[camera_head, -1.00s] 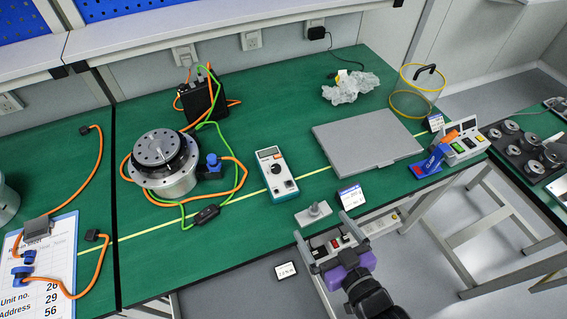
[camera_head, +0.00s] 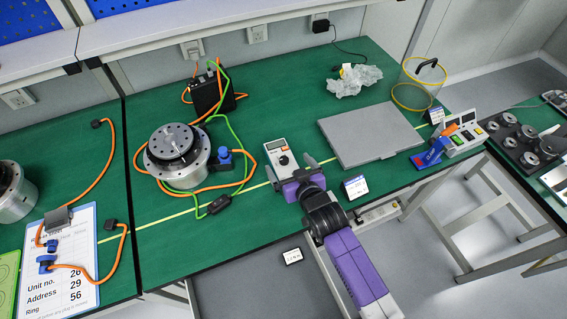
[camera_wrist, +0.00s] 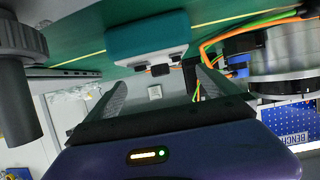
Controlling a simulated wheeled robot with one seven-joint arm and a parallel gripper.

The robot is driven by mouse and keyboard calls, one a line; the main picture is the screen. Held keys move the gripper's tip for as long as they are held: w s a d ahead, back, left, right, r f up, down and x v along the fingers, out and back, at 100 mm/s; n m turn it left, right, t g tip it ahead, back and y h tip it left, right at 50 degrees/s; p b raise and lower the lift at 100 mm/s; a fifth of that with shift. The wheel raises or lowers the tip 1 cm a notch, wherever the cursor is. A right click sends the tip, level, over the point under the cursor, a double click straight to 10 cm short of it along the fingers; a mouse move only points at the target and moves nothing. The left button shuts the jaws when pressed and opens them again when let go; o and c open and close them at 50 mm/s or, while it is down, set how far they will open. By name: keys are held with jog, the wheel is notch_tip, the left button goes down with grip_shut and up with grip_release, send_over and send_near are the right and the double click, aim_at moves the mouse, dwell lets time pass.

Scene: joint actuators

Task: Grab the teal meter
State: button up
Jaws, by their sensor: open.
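The teal meter (camera_head: 279,151) is a small handheld meter with a white face and a display, lying on the green bench. Its teal body and white face edge also show in the wrist view (camera_wrist: 147,38), at top centre. My gripper (camera_head: 291,168) is at the near end of the meter and hides its lower part in the head view. In the wrist view, my two fingers (camera_wrist: 162,82) are spread, with empty space between them. The meter is just beyond their tips, apart from them as far as I can see.
A motor (camera_head: 177,155) with orange and green cables stands left of the meter. A closed grey laptop-like panel (camera_head: 370,134) lies to the right. A small label card (camera_head: 356,187) stands near the front edge. A dark grey cylindrical part (camera_wrist: 18,90) is at the wrist view's left.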

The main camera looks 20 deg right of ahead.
aim_at(284, 158)
jog(key=shift+x, duration=2.4)
jog(key=shift+a, duration=0.1)
jog(key=c, duration=1.7)
jog(key=shift+r, duration=0.15)
jog(key=shift+c, duration=1.1)
